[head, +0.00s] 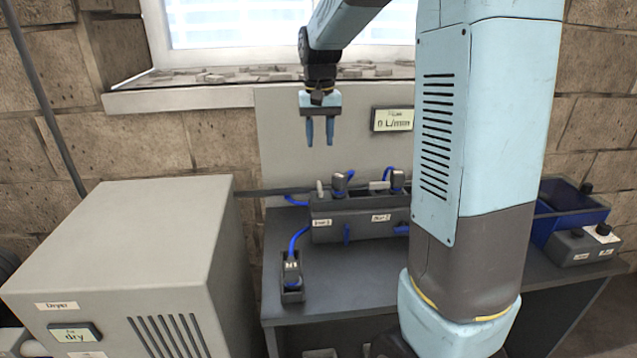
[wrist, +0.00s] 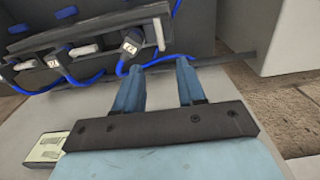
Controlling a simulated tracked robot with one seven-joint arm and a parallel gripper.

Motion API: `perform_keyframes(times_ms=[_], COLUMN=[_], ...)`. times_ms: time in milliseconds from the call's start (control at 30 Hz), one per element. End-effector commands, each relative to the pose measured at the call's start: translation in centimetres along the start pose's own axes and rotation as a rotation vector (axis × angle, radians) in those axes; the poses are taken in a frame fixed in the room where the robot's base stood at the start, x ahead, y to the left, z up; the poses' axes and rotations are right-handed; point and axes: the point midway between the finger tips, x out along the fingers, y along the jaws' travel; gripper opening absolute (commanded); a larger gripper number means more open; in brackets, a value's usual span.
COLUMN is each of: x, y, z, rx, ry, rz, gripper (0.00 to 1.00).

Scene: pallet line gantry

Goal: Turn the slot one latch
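The slot block (head: 330,228) is a dark grey housing on the bench, with slot labels on its front. A pale tab that looks like the slot one latch (head: 320,188) stands upright at its left end, beside a dark plug (head: 339,182) with a blue cable. In the wrist view the tab (wrist: 160,36) stands right of the plug (wrist: 131,42). My gripper (head: 319,145) is above and behind the block, fingers pointing down, apart and empty. In the wrist view its fingertips (wrist: 158,66) are near the tab and plug, with no contact visible.
A second plug (head: 398,180) and a flatter pale tab (head: 380,186) sit farther right. A plug in a holder (head: 291,275) stands front left on the bench (head: 345,285). The dryer cabinet (head: 120,250) is left; a flow display (head: 393,119) and blue bin (head: 566,211) are right.

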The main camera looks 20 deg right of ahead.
Motion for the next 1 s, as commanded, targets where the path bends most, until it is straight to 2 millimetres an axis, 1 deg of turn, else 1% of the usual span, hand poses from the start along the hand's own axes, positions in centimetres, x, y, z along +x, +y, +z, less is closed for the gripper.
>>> perform_keyframes(times_ms=[167, 500, 700, 833, 1000], x=[2.4, 8.4, 11.3, 12.5, 13.2], y=[0.0, 0.1, 0.1, 0.1, 0.1], z=[0.1, 0.1, 0.1, 0.1, 0.0], rx=[0.000, 0.001, 0.000, 0.000, 0.001], ry=[-0.004, -0.003, -0.002, -0.001, 0.000], rz=[0.001, 0.001, 0.001, 0.000, 0.000], gripper=[0.40, 0.40, 0.40, 0.40, 0.40])
